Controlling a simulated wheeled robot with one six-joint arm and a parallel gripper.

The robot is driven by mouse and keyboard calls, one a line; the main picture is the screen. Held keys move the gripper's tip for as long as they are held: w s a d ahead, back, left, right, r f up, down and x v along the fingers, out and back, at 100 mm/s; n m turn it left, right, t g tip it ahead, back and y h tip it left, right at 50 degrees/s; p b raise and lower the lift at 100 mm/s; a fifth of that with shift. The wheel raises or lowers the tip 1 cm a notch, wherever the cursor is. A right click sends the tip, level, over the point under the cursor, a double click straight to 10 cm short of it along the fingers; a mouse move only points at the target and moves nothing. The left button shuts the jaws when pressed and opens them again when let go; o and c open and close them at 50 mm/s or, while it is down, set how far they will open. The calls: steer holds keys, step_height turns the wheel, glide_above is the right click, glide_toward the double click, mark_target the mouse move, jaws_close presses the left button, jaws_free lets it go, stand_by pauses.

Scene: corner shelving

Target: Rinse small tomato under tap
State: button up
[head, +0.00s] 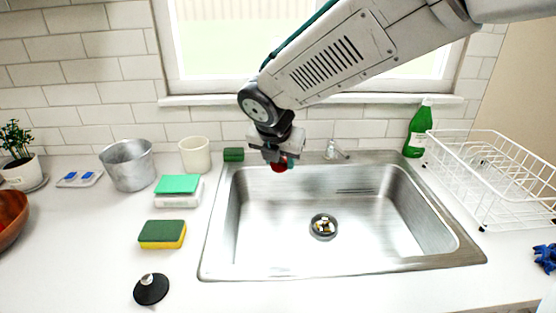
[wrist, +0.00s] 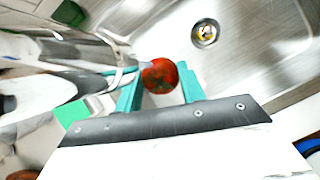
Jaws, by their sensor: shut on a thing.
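The small tomato (wrist: 160,76) is red and sits between the teal fingers of my gripper (wrist: 158,92) in the wrist view. My gripper is shut on it. In the head view, my gripper (head: 281,161) hangs over the back left part of the steel sink (head: 410,257), and the tomato (head: 279,167) shows as a small red patch below it. The tap (head: 334,150) stands at the sink's back edge, just right of my gripper. I cannot tell whether water is running.
A green bottle (head: 418,130) and a white dish rack (head: 490,170) stand to the right. Left of the sink are sponges (head: 162,234), a black lid (head: 151,289), a metal pot (head: 128,166) and a cream cup (head: 195,155). The sink drain (head: 323,227) holds small debris.

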steer(key=shift+d, duration=0.2)
stand_by(0.5)
steer(key=shift+s+d, duration=0.15)
steer(key=shift+d, duration=0.2)
steer(key=shift+a, duration=0.15)
steer(key=shift+a, duration=0.4)
steer(key=s+a, duration=0.2)
steer(key=s, duration=0.5)
steer(key=shift+s, duration=0.2)
stand_by(0.4)
stand_by(1.2)
